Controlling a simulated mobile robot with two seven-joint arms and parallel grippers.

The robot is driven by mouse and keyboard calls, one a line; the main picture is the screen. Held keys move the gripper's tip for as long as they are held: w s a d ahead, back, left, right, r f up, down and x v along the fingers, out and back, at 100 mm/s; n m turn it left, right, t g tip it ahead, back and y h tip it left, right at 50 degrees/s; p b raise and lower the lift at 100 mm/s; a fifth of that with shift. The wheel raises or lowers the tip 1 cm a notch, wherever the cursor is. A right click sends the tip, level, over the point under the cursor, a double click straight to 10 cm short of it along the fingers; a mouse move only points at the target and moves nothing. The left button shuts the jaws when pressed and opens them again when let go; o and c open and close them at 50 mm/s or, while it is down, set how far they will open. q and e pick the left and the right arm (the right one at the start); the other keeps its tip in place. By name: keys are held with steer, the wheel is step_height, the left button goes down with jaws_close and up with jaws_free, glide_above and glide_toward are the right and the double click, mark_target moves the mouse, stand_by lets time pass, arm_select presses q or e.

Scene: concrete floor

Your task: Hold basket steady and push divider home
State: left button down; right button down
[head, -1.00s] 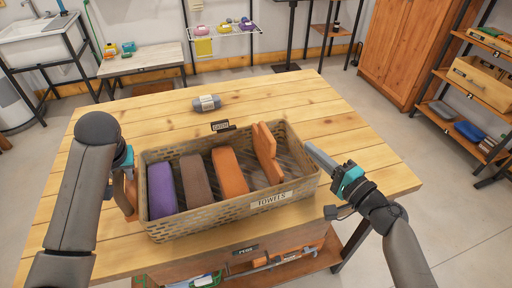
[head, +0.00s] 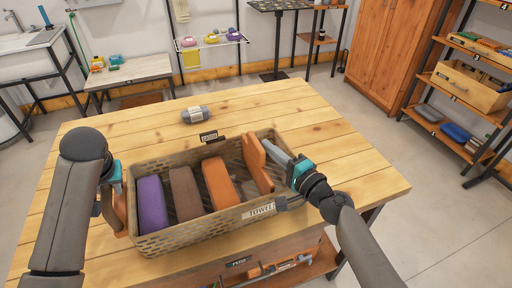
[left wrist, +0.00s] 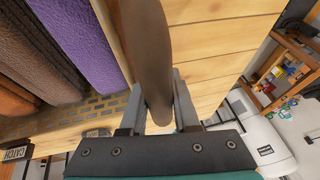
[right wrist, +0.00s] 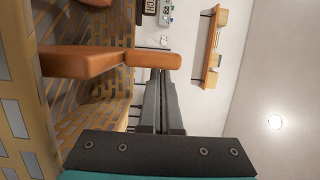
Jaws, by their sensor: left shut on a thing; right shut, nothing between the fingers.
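The woven basket (head: 165,243) with a TOWELS label sits on the wooden table. My left gripper (left wrist: 158,95) is shut on the basket's brown side handle (left wrist: 150,40); in the head view my arm partly hides this grip. The orange divider (head: 255,163) stands at the right end inside the basket, leaning slightly, its upper part above the rim. My right gripper (head: 270,148) is shut and empty, reaching over the basket's right side with its tips close to the divider. In the right wrist view the tips are right beside the divider (right wrist: 150,58); I cannot tell whether they touch.
Purple (head: 152,203), brown (head: 186,193) and orange (head: 220,182) folded towels stand in the basket. A grey roll (head: 196,115) lies behind it, near a small dark tag (head: 209,137). The table (head: 340,150) is clear on the right.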

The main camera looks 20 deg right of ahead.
arm_select(q)
steer(key=shift+d, duration=0.1)
arm_select(e)
steer(key=a, duration=1.2)
steer(key=shift+s+a, duration=0.35)
steer(key=shift+a, duration=0.05)
arm_select(q)
steer(key=shift+d, duration=0.1)
arm_select(e)
steer(key=shift+a, duration=0.15)
arm_select(q)
steer(key=shift+a, duration=0.25)
arm_select(e)
steer(key=s+d, duration=0.7)
steer(key=s, duration=0.2)
steer(key=shift+s+d, duration=0.15)
steer(key=shift+d, duration=0.2)
arm_select(q)
steer(key=c, duration=0.6)
jaws_free()
